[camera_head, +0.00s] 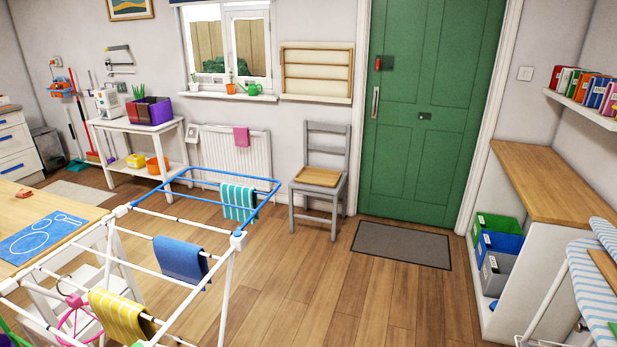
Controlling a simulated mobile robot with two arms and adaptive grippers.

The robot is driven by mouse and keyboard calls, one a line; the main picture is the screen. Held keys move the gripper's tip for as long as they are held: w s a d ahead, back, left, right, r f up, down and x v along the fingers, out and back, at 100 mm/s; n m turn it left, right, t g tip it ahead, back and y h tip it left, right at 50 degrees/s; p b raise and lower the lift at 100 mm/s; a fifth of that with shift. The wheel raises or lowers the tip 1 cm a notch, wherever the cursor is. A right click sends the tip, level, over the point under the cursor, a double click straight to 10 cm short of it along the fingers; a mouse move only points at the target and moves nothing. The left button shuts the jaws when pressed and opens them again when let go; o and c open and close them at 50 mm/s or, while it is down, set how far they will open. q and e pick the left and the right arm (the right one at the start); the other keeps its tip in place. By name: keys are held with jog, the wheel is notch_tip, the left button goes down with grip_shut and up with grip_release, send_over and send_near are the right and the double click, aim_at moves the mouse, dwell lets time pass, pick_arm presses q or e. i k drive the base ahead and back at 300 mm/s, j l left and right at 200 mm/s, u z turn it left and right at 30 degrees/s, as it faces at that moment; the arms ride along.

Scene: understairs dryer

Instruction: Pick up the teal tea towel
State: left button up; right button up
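The teal tea towel (239,202) has pale stripes. It hangs folded over a rail at the far, blue-framed end of the white drying rack (229,270). The rack stands in the left and middle foreground. A blue towel (181,260) hangs over a nearer rail, and a yellow striped towel (121,317) hangs nearer still. Neither of my grippers shows in the head view.
A grey chair (321,177) stands behind the rack, left of the green door (427,110) and its dark mat (402,245). A wooden table (30,212) is at left. A shelf unit (535,270) and a striped ironing board (600,290) are at right. The middle floor is clear.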

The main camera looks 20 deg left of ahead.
aim_at(238, 195)
jog(key=i+u, duration=0.3)
jog(key=i, duration=0.2)
jog(key=i+l+u, duration=0.3)
jog(key=i, duration=0.15)
jog(key=i+l+u, duration=0.3)
jog(key=i, duration=0.15)
